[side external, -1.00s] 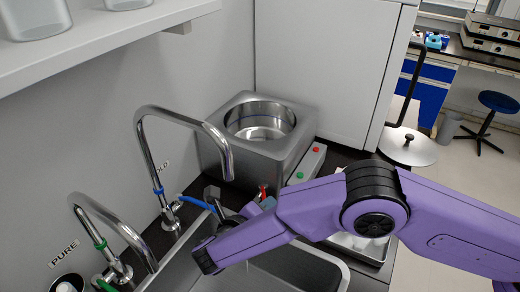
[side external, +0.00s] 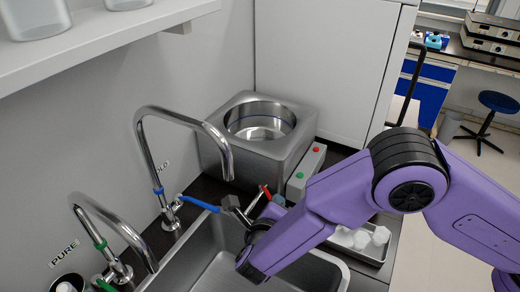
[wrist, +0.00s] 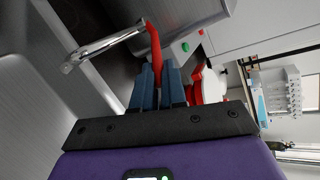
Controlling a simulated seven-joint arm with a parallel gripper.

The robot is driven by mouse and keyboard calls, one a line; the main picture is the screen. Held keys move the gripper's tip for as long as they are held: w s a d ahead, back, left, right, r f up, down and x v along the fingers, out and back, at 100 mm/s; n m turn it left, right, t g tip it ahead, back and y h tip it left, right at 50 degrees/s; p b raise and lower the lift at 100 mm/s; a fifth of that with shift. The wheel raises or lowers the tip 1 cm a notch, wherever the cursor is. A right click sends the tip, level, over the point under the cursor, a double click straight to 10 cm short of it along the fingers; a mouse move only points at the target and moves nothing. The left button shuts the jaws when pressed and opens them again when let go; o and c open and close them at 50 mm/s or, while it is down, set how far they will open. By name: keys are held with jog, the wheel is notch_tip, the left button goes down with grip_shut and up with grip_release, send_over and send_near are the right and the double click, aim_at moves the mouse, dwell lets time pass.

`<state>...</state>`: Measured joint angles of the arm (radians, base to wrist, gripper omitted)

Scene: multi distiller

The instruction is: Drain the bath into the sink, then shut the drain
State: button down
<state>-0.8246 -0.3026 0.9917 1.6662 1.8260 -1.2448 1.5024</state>
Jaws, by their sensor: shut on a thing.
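The bath (side external: 300,135) is a square steel block with a round basin, standing at the back beside the wall. Its drain has a red handle (side external: 265,190) and a chrome spout (wrist: 100,48) that reaches out over the sink's side. The steel sink (side external: 215,275) lies in front, partly hidden by my arm. My gripper (wrist: 158,80) has its blue fingers shut on the red handle, which comes up between them in the wrist view. In the side view my fingers (side external: 275,199) are mostly hidden by my wrist. I see no clear water stream from the spout.
A tap with a blue lever (side external: 198,203) and a tap with a green collar (side external: 101,243) stand left of the sink. A grey control box (side external: 305,172) with red and green buttons is beside the bath. A tray with white pieces (side external: 362,240) lies right of my arm.

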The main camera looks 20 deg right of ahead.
jog(key=shift+d, duration=0.1)
jog(key=d+n+y, duration=0.1)
jog(key=y, duration=0.1)
jog(key=d+n+t+y, duration=0.1)
jog(key=n, duration=0.1)
jog(key=shift+w+d+n+y, duration=0.1)
jog(key=shift+w+n+y, duration=0.2)
jog(key=shift+w+y, duration=0.1)
jog(key=shift+w+d+r+n+t+y, duration=0.2)
jog(key=shift+d+n+y, duration=0.25)
jog(key=shift+n+y, duration=0.3)
jog(key=shift+w+d+f+n+t+y, duration=0.1)
jog(key=shift+w+d+n+y, duration=0.3)
jog(key=shift+n+y, duration=0.3)
jog(key=shift+d+n+y, duration=0.1)
jog(key=shift+n+y, duration=0.15)
jog(key=shift+y, duration=0.3)
